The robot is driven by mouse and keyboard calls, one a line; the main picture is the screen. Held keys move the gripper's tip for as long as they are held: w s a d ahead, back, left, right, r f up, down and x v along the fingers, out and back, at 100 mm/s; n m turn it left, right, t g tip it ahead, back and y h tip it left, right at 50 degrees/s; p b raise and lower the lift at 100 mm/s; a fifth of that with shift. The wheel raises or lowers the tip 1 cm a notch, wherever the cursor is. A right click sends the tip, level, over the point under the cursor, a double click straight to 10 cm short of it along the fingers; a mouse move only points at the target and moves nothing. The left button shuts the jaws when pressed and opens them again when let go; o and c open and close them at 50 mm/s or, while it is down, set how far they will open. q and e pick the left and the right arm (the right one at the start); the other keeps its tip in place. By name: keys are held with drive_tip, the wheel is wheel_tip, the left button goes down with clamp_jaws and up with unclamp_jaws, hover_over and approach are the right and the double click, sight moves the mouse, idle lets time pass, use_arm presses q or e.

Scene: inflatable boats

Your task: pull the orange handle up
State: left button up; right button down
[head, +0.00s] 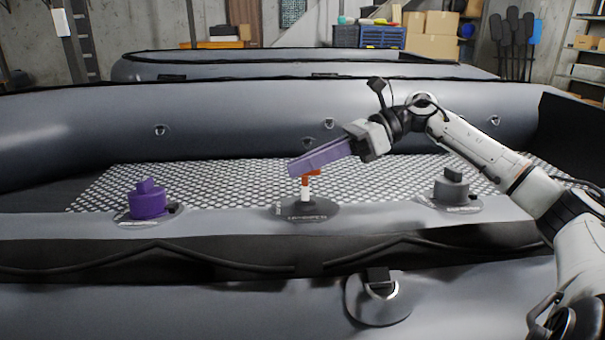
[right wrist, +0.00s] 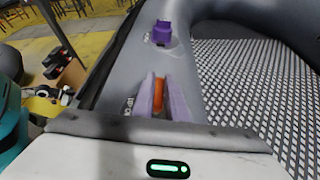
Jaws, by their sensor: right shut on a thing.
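The orange handle (head: 306,174) sits on top of a short white stem (head: 305,188) that rises from a round dark base (head: 308,211) on the grey tube of the boat. My right gripper (head: 297,170), with purple fingers, reaches in from the right at the handle. In the right wrist view the handle (right wrist: 159,92) lies between the two fingers (right wrist: 162,96), which are shut on it. The fingers hide part of the handle in the head view. My left gripper does not show.
A purple valve cap (head: 147,203) is left of the handle and a grey one (head: 451,188) is right of it, both on the tube. A perforated floor (head: 235,180) lies behind. A second boat (head: 300,66), boxes (head: 432,34) and paddles (head: 512,40) stand at the back.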

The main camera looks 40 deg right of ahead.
drive_tip(key=c, duration=1.8)
unclamp_jaws()
drive_tip(key=shift+d+r, duration=0.1)
drive_tip(key=shift+r, duration=0.3)
drive_tip(key=shift+o, duration=0.2)
drive_tip(key=shift+f, duration=0.1)
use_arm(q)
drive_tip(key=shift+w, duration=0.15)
